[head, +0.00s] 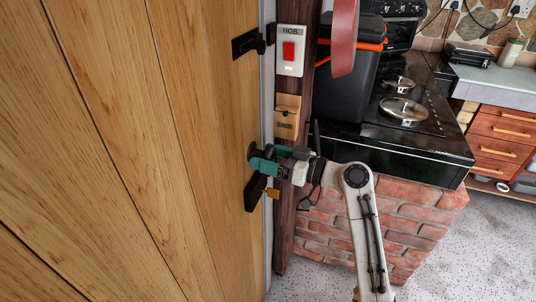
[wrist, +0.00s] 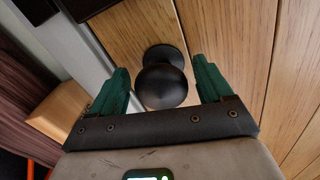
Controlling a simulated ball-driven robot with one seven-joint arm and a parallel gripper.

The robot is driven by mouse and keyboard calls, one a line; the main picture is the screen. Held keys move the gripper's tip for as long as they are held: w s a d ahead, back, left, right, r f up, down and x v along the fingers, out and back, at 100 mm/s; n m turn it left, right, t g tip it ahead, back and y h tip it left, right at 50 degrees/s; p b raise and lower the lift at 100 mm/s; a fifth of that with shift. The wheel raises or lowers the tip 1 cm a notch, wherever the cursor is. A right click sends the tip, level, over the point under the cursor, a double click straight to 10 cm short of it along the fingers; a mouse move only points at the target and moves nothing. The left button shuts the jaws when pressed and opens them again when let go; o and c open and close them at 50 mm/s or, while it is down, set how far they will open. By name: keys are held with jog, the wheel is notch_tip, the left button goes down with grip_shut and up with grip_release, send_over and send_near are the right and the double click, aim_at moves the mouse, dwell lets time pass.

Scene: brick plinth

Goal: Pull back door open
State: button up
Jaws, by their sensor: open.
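The wooden plank door (head: 130,150) fills the left of the head view, and its planks (wrist: 240,50) show in the wrist view. A round black knob (wrist: 162,80) stands out from the door. In the wrist view it sits between the two green fingers of my gripper (wrist: 165,85), with a gap on each side. In the head view my gripper (head: 262,163) is at the door's right edge, partly hiding the knob. A black lock plate (head: 255,192) with a brass piece (head: 272,193) is just below it.
A dark wooden post (head: 297,130) right of the door carries a white HOB switch (head: 291,50) and a small wooden box (head: 287,117). A black stove (head: 425,115) stands on a brick plinth (head: 400,215) close to my arm. Speckled floor (head: 490,245) is clear at the lower right.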

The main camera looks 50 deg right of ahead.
jog(key=shift+w, duration=0.15)
jog(key=shift+c, duration=0.2)
jog(key=c, duration=1.3)
jog(key=shift+c, duration=0.3)
